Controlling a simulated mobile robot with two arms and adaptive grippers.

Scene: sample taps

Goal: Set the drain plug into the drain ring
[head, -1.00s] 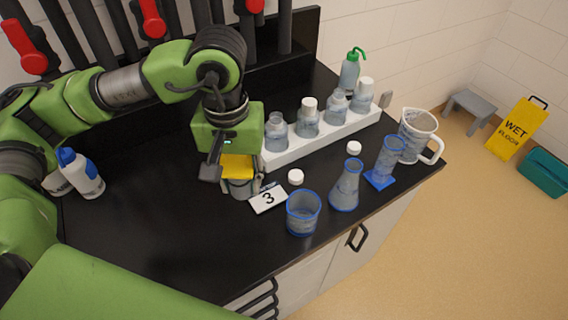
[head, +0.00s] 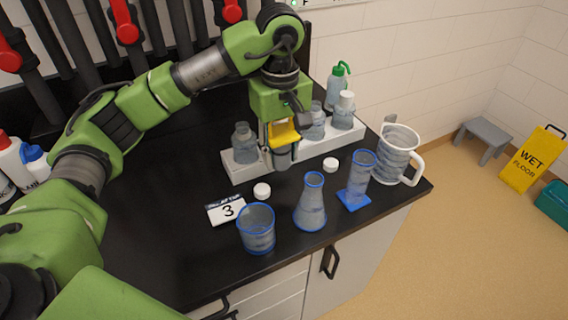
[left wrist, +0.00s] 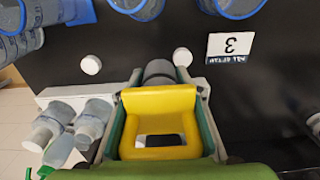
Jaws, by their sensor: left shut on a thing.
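My left gripper (head: 284,140) is at the white rack (head: 230,166), in front of a bottle slot as seen from the head. It is shut on a grey cylindrical thing (head: 282,159), whose lower end shows below the yellow part between the fingers. In the left wrist view the gripper (left wrist: 160,78) has a dark grey round end (left wrist: 159,70) between its fingertips. Most of the held thing is hidden, so I cannot tell whether it is the drain plug. I cannot make out a drain ring in either view. My right gripper is not in view.
Sample bottles (head: 245,143) stand in the rack. In front are a card marked 3 (head: 228,210), white caps (head: 262,190), a beaker (head: 257,230), a flask (head: 311,205), a measuring cylinder (head: 361,175) and a jug (head: 397,152). The black counter's left part is fairly clear.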

